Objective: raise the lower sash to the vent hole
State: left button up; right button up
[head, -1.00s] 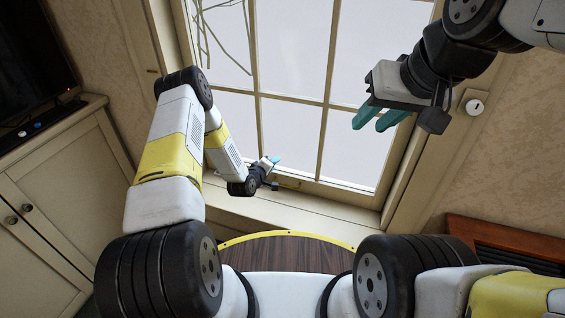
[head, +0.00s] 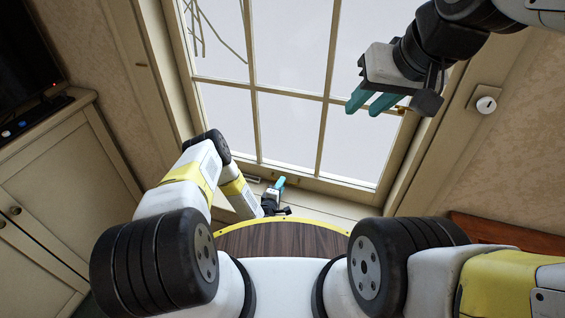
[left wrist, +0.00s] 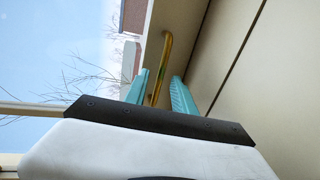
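The lower sash (head: 290,174) is a cream wooden frame with several panes, its bottom rail close to the sill. My left gripper (head: 278,187) is low in front of this rail. In the left wrist view its teal fingers (left wrist: 158,90) are apart, with a brass bar handle (left wrist: 164,62) showing between them. I see no clear contact with the bar. My right gripper (head: 372,101) is open and empty, in front of the window's right side. A small brass fitting (head: 400,109) shows just behind it. I cannot make out the vent hole.
A cream cabinet (head: 60,170) stands at the left.

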pick_arm(q)
jog(key=shift+x, duration=0.8)
grip_shut()
dwell(0.9)
